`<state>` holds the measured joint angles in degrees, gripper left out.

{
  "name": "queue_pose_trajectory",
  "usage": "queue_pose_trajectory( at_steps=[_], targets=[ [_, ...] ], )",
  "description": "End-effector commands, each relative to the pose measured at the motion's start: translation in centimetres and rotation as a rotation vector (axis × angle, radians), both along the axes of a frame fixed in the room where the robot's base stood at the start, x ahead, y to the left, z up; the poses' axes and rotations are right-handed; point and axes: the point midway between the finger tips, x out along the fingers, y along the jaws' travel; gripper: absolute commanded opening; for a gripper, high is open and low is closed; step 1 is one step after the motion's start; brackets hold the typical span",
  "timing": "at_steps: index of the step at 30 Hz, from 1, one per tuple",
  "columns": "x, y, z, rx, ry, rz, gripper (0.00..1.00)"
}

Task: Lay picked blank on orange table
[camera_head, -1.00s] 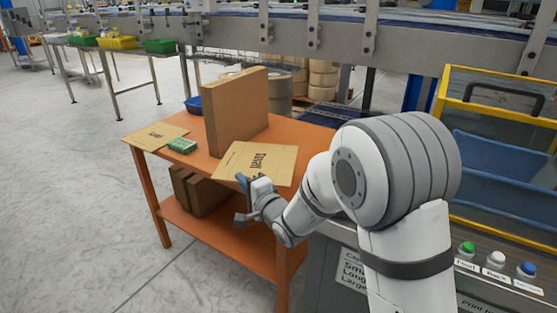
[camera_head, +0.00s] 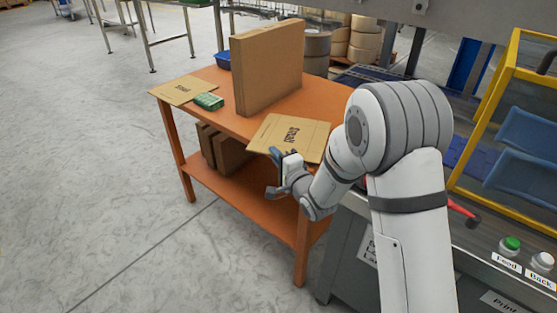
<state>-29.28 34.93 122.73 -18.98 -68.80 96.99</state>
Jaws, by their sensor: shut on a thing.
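The orange table (camera_head: 222,88) stands left of my arm, with an open lower shelf. A flat cardboard blank (camera_head: 291,133) with dark printing is at the table's front right corner. A second flat printed blank (camera_head: 183,90) lies on the table's far left corner.
A green box (camera_head: 209,102) lies near the left blank, and a blue bin (camera_head: 223,61) is behind. Boxes (camera_head: 225,150) sit on the lower shelf. A yellow-framed machine (camera_head: 492,75) with buttons (camera_head: 512,243) is at right.

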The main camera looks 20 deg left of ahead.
Motion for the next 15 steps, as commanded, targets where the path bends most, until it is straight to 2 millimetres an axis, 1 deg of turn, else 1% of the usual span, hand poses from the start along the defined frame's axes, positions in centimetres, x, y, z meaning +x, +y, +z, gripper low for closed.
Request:
queue_pose_trajectory(
  at_steps=[1,2,9,13,14,15],
  targets=[
    [0.03,-0.03,-0.95,-0.001,0.001,-0.001,0.00],
    [0.03,-0.04,-1.17,-0.001,0.001,-0.001,0.00],
    [0.05,-0.07,-1.11,0.000,-0.001,-0.001,0.00],
    [0.06,-0.09,-1.54,0.000,-0.001,-0.001,0.00],
    [0.05,-0.09,-1.43,0.000,0.000,-0.001,0.08],
    [0.05,-0.10,-1.36,0.000,0.000,-0.002,0.12]
  ],
)
